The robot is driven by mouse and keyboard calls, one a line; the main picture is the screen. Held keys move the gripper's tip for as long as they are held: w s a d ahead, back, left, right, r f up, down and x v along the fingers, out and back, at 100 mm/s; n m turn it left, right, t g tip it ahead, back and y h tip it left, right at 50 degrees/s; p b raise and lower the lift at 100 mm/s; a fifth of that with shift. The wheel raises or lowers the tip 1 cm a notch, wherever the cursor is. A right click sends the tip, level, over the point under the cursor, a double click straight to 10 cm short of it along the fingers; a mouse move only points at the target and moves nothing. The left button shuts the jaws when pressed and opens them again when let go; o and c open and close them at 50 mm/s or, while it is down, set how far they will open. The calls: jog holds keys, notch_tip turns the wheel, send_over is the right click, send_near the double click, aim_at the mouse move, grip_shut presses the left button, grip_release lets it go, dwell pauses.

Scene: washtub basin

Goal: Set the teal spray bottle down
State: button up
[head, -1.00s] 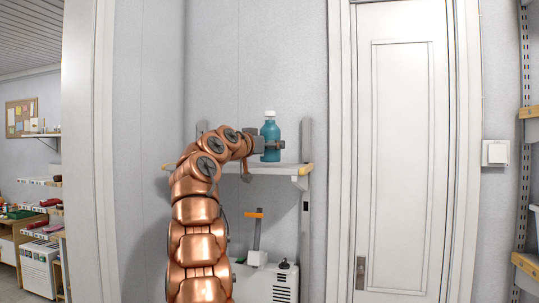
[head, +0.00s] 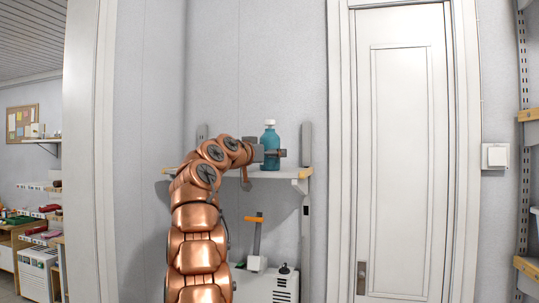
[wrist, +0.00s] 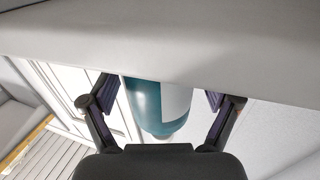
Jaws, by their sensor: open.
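The teal spray bottle (head: 270,137), with a white cap, stands upright at the white wall shelf (head: 245,173), near its right end. Its base appears to meet the shelf top, partly hidden by my gripper. My gripper (head: 273,154) reaches in from the left at the bottle's lower half. In the wrist view, the bottle (wrist: 150,105) with its pale label sits between the two fingers of my gripper (wrist: 160,97). The fingers are open, with a visible gap on each side of the bottle. A pale band crosses the top of that view and hides part of the bottle.
A white door (head: 408,150) stands right of the shelf. Below the shelf is a white appliance (head: 270,285) and an orange-topped upright tool (head: 256,240). Shelf uprights (head: 306,150) flank the bottle closely on the right. The wall above is clear.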

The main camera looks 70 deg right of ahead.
jog(key=shift+r, duration=0.1)
jog(key=shift+r, duration=0.15)
jog(key=shift+w+a+f, duration=0.1)
jog(key=shift+a+f, duration=0.1)
jog(key=shift+a, duration=0.1)
jog(key=b+v, duration=0.5)
jog(key=v, duration=0.6)
jog(key=shift+a+b, duration=0.2)
jog(key=shift+b, duration=0.1)
jog(key=shift+r, duration=0.1)
